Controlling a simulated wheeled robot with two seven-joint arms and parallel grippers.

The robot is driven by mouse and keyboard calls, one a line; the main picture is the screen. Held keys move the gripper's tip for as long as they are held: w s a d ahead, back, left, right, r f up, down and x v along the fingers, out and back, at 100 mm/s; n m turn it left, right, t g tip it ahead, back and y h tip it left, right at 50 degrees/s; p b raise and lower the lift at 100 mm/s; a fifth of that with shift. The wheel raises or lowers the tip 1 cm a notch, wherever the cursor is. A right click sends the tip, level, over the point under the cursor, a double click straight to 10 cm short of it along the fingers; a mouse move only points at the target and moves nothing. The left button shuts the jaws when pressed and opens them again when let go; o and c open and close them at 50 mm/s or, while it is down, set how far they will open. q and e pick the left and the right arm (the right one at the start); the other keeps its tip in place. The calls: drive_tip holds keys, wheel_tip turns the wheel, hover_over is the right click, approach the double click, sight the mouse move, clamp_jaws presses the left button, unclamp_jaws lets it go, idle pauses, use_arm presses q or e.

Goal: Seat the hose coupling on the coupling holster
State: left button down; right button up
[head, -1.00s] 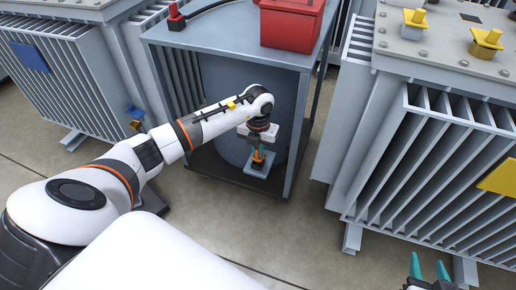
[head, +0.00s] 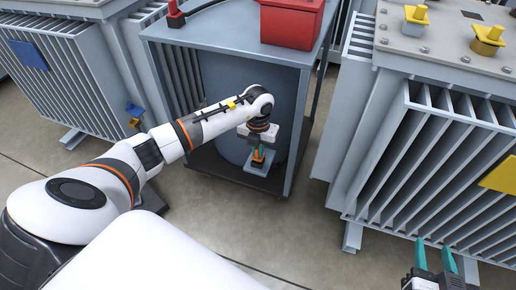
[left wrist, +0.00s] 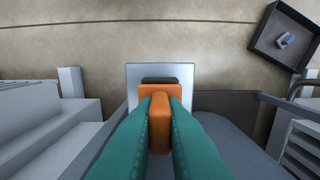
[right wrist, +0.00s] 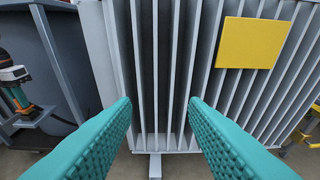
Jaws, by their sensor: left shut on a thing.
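My left gripper (head: 258,150) points down in front of the open cabinet. Its teal fingers are shut on an orange block, which I take for the hose coupling (left wrist: 159,112). Directly under it is a light grey plate (head: 257,169) with a dark part (left wrist: 160,81) beside the block; this looks like the coupling holster. I cannot tell whether the coupling touches the plate or is fully down on it. The plate also shows at the left edge of the right wrist view (right wrist: 22,118). My right gripper (head: 434,250) is open and empty, facing a finned unit.
The cabinet (head: 245,38) carries a red box (head: 290,22) and a red fitting with a black hose (head: 176,18). Finned grey units stand left (head: 70,70) and right (head: 440,150), close to the arms. A dark tray (left wrist: 262,46) shows in the left wrist view. The floor between is clear.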

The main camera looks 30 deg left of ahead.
use_arm(q)
drive_tip(key=shift+f, duration=0.2)
use_arm(e)
drive_tip(key=shift+w+a+r+t, duration=0.1)
drive_tip(key=shift+r+t, duration=0.2)
use_arm(q)
drive_tip(key=shift+f+b, duration=0.45)
drive_tip(key=shift+f, duration=0.1)
use_arm(e)
drive_tip(key=shift+w+a+r+t+y, duration=0.2)
drive_tip(key=shift+r+t, duration=0.3)
drive_tip(key=shift+r, duration=0.2)
drive_tip(key=shift+w+a+r+t+y, duration=0.2)
drive_tip(key=shift+r+t, duration=0.3)
drive_tip(key=shift+r, duration=0.2)
use_arm(q)
drive_tip(key=c, duration=1.4)
unclamp_jaws()
